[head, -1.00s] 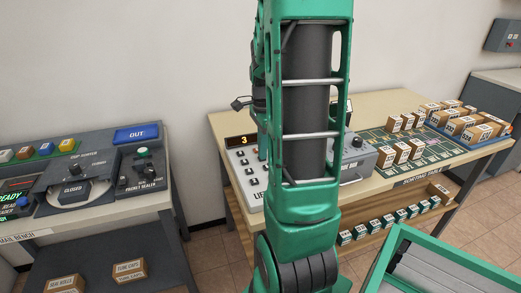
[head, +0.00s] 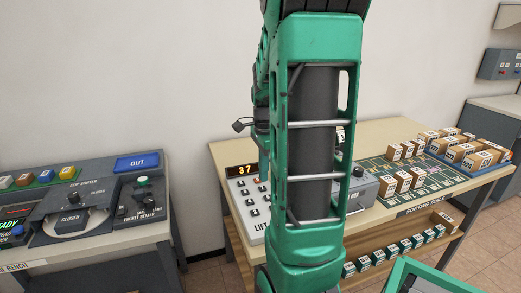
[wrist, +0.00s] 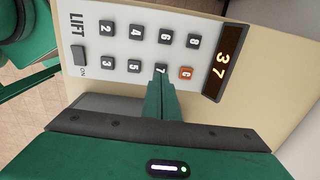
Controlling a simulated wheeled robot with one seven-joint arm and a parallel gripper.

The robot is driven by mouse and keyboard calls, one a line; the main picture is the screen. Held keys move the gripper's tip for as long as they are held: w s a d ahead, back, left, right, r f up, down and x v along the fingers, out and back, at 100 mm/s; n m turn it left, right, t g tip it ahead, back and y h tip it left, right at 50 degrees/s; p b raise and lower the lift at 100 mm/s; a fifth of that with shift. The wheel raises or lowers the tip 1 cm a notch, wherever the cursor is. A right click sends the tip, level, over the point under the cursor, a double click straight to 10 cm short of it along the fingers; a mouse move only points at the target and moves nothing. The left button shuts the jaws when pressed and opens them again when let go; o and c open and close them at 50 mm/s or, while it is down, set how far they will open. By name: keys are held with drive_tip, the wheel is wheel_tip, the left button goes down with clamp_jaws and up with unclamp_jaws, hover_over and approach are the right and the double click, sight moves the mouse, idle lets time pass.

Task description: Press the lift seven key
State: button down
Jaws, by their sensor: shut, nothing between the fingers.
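The seven key (wrist: 162,67) shows in the wrist view, partly covered by my shut, empty gripper (wrist: 160,76). The fingertips are right at this key; I cannot tell whether they touch it. The display (wrist: 223,62) reads 37, and it also shows in the head view (head: 243,170).
The keypad stands at the left end of the sorting table (head: 400,205), beside a grey box with a knob (head: 362,185). Several cartons (head: 405,180) stand farther right. A separate bench with a packet sealer (head: 140,205) is at the left, across a gap.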

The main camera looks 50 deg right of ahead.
sight(263, 188)
wheel_tip(263, 188, up, 10)
idle(0.3)
drive_tip(key=shift+w, duration=0.1)
idle(0.7)
